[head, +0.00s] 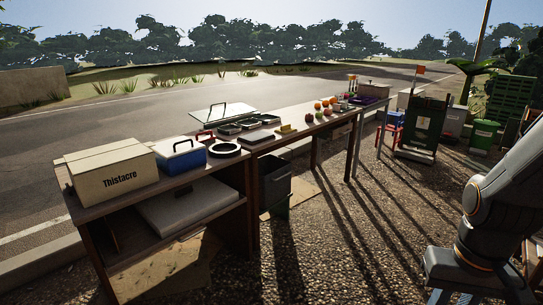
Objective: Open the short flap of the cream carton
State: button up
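The cream carton (118,180), marked "Thistacre", stands on the left end of the wooden table. Its top looks closed, with the flaps lying roughly flat. I cannot tell the short flap apart for certain at this size. Part of my arm shows at the right edge, far from the carton. My gripper is out of view.
A blue and white cooler (181,157) stands right beside the carton. A round black-rimmed item (225,150), trays (229,128) and fruit (318,105) lie further along the table. A dark bin (275,180) stands beneath. Open gravel (345,240) lies in front.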

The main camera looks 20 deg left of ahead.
aim_at(89, 153)
jog(key=u, duration=0.9)
jog(key=i, duration=1.15)
jog(key=u, duration=0.9)
